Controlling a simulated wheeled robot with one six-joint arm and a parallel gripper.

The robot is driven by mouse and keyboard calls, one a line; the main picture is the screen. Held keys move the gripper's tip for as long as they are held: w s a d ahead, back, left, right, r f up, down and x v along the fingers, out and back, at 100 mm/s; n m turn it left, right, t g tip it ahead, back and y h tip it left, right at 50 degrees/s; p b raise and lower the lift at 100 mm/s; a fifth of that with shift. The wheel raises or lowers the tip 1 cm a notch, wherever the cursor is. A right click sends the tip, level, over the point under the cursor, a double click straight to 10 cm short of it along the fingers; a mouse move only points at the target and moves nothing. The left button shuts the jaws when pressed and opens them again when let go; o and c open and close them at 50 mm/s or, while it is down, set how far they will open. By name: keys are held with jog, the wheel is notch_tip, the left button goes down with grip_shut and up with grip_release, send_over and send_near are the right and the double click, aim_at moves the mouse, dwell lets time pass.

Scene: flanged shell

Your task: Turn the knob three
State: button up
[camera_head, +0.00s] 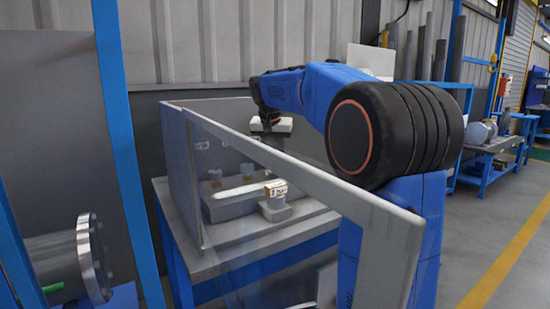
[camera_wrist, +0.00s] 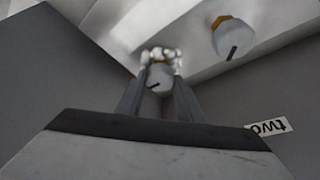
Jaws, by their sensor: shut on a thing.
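In the wrist view, my gripper (camera_wrist: 160,58) is shut on a pale round knob (camera_wrist: 160,79) with a dark pointer line. The pale fingertips sit on both sides of the knob. A second knob (camera_wrist: 232,38) with a dark pointer line and brownish base is on the light surface to the upper right. I cannot read which label belongs to the held knob. In the head view, my gripper (camera_head: 270,126) points down inside a walled booth; its fingertips are hard to make out.
The booth has a clear front panel with a grey top rail (camera_head: 300,176) and a grey back wall. Inside are a long white bar (camera_head: 238,191), a front pale piece with a label (camera_head: 276,205) and small pale pieces behind (camera_head: 215,175). A flanged pipe (camera_head: 88,260) stands left.

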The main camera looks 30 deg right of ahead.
jog(key=o, duration=1.1)
jog(key=shift+c, duration=0.2)
jog(key=shift+r, duration=0.1)
jog(key=v, duration=1.7)
jog(key=shift+r, duration=0.15)
